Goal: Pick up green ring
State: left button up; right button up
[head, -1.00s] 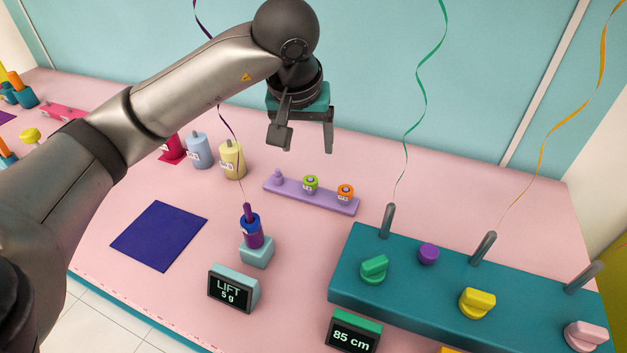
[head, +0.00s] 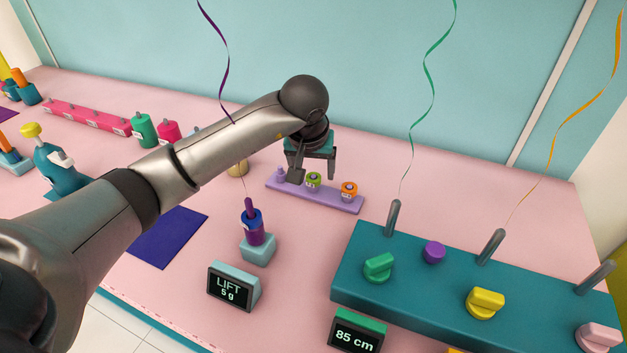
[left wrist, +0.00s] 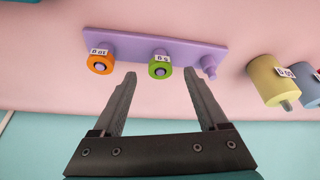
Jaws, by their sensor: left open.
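The green ring (head: 314,180) sits around a peg on the purple rack (head: 325,200), between an empty-looking purple peg (head: 280,174) and an orange ring (head: 349,188). My left gripper (head: 314,175) is above and just behind the rack, with its fingers pointing down toward it. In the left wrist view the green ring (left wrist: 160,68) lies beyond the fingertips and between their lines. The open left gripper (left wrist: 161,78) holds nothing, and its fingers appear apart from the ring. My right gripper does not show.
A purple and blue piece on a pale block (head: 257,248) stands in front of the rack. The teal block (head: 345,285) with posts and knobs is at the right. Cylinders, one of them yellow (left wrist: 273,82), stand beside the rack. Ribbons hang down nearby.

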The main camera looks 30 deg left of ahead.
pick_arm(q)
jog(key=shift+x, duration=1)
jog(key=shift+r, duration=0.1)
grip_shut()
